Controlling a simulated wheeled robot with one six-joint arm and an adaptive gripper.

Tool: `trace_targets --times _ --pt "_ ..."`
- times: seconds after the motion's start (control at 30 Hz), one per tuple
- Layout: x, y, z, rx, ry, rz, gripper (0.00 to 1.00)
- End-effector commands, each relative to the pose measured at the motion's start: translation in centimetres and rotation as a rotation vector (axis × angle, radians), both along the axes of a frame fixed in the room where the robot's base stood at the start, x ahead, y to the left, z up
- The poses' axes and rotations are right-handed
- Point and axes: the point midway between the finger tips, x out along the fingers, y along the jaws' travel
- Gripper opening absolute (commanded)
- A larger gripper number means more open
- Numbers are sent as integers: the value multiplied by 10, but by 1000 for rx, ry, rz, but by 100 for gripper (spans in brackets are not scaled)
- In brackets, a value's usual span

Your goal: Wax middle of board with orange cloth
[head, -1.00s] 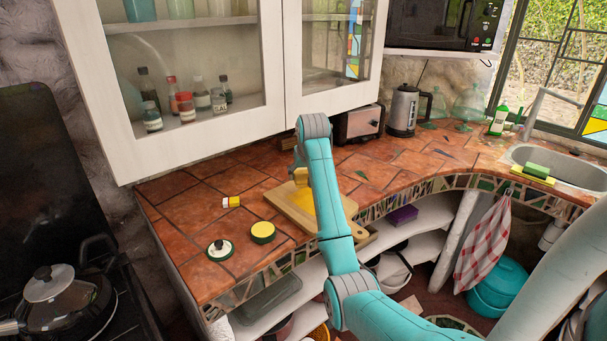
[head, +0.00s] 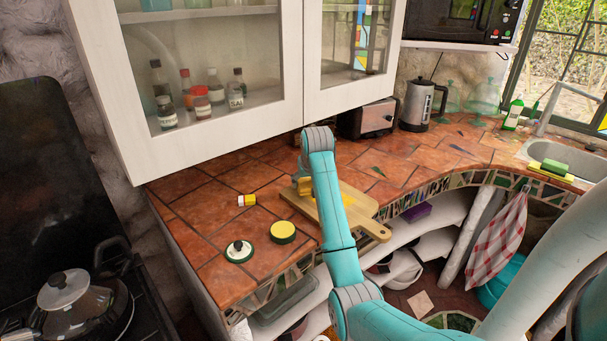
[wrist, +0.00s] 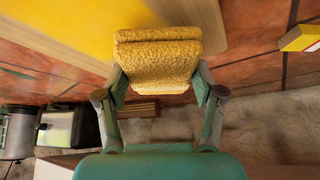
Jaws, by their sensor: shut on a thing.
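The wooden board (head: 362,212) lies on the tiled counter with its handle toward the front right, and my arm hides part of it. A yellow patch (head: 347,200) shows on its face, and also in the wrist view (wrist: 60,22). My gripper (wrist: 160,85) is shut on the folded orange cloth (wrist: 158,62), which looks yellow-orange and fluffy. In the head view the cloth (head: 304,187) is at the board's back left edge. I cannot tell whether it touches the board. A round tin with a yellow top (head: 283,231) stands left of the board.
A toaster (head: 366,118) and kettle (head: 418,104) stand behind. The wall cabinet (head: 215,80) hangs above.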

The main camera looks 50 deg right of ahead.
Motion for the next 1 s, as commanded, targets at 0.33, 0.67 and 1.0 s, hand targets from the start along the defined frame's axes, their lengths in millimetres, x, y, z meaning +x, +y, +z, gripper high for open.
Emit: trace_targets --times 0.33,0.67,1.0 --pt "-18 -4 -24 1 1 -8 35" --pt "-35 -9 -25 -1 0 -11 35" --pt "-36 -9 -25 0 0 -10 35"
